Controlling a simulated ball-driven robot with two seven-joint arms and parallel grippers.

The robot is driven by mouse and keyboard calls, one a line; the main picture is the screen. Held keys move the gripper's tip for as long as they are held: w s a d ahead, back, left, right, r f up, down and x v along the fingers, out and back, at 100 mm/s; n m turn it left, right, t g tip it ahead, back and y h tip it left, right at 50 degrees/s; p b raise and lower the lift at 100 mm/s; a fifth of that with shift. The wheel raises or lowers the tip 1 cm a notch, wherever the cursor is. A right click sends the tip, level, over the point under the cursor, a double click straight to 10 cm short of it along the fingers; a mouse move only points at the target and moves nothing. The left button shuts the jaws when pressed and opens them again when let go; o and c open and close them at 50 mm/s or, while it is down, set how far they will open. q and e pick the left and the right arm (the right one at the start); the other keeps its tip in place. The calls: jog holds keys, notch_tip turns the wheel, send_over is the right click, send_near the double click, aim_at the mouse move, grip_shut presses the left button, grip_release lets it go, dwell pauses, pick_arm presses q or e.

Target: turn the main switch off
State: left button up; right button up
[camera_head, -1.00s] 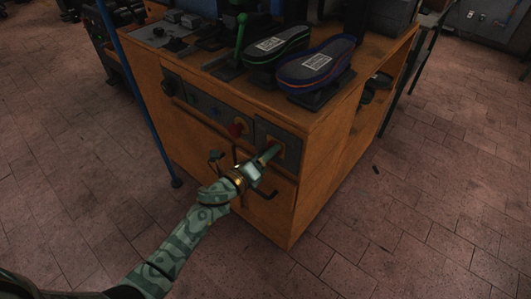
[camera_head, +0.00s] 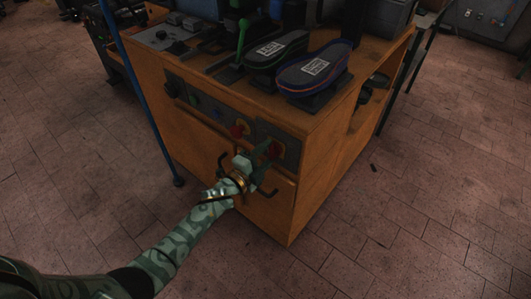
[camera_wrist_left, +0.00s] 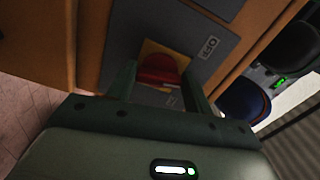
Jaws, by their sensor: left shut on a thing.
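The main switch (camera_wrist_left: 158,68) is a red knob on a yellow plate, set in a grey panel (camera_wrist_left: 185,30) on the front of the wooden cabinet. In the head view its yellow plate (camera_head: 279,149) shows just past my fingers. My left gripper (camera_head: 267,152) is at the switch, with one finger on each side of the red knob in the wrist view, shut on it. The fingers hide part of the knob and plate, so I cannot tell its exact setting. My right gripper is not in view.
Two shoe soles (camera_head: 314,70) stand on the cabinet top (camera_head: 340,100). A blue post (camera_head: 145,90) rises at the left.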

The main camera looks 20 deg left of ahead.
pick_arm(q)
jog(key=shift+f+n+p, duration=0.2)
jog(key=shift+n+p, duration=0.65)
jog(key=shift+n, duration=2.45)
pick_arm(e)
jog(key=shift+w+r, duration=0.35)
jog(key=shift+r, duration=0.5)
pick_arm(q)
jog(key=o, duration=1)
jog(key=shift+s, duration=0.15)
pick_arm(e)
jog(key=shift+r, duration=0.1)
pick_arm(q)
jog(key=p+v, duration=0.4)
jog(key=v, duration=1.2)
jog(key=shift+s, duration=0.1)
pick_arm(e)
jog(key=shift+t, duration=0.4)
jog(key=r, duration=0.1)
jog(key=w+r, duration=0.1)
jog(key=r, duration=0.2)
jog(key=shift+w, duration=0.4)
